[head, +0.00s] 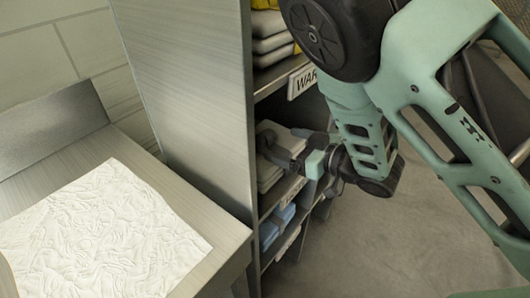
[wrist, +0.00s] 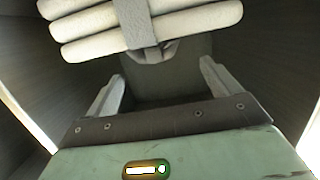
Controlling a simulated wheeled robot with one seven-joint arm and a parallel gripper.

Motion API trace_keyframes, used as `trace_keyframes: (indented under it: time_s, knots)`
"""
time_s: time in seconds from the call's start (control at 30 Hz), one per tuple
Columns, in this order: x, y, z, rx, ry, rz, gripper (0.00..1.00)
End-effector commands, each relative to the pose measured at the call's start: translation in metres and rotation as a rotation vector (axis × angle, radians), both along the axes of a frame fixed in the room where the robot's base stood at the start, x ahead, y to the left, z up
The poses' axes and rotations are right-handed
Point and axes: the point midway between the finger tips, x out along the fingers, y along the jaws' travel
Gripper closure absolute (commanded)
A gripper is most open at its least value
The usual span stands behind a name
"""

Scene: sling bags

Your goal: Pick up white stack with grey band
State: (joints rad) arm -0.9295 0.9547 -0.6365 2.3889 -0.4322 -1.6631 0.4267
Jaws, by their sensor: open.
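The white stack with the grey band (wrist: 105,22) shows at the top of the wrist view, as several padded white layers with a grey strap around the middle. In the head view a pale stack (head: 267,168) sits on the middle shelf, partly hidden by my arm. My gripper (wrist: 158,82) is open and empty in the wrist view, its two fingers apart and pointing toward the stack, with the stack beyond the fingertips. In the head view my gripper (head: 283,150) reaches into the shelf opening at the stack; its fingertips are hard to make out there.
The metal shelf unit's side panel (head: 195,90) stands left of my arm. Another white stack (head: 270,42) lies on the shelf above, and blue items (head: 272,230) lie below. A bench with a crumpled white sheet (head: 100,240) is at the left. Open floor (head: 370,245) lies right.

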Motion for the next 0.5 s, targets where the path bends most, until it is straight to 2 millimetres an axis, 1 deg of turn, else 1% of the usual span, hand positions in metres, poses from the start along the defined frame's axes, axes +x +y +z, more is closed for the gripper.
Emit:
trace_keyframes:
  time_s: [0.03,0.1,0.2,0.4,0.5]
  knots:
    - [0.006,0.009,-0.001,-0.003,-0.002,0.004,0.11]
    - [0.014,0.019,-0.003,-0.002,-0.003,0.004,0.11]
    - [0.022,0.028,-0.007,-0.002,-0.002,0.002,0.11]
    - [0.03,0.037,-0.01,-0.001,0.0,0.0,0.11]
    - [0.038,0.043,-0.012,-0.003,0.0,0.001,0.11]
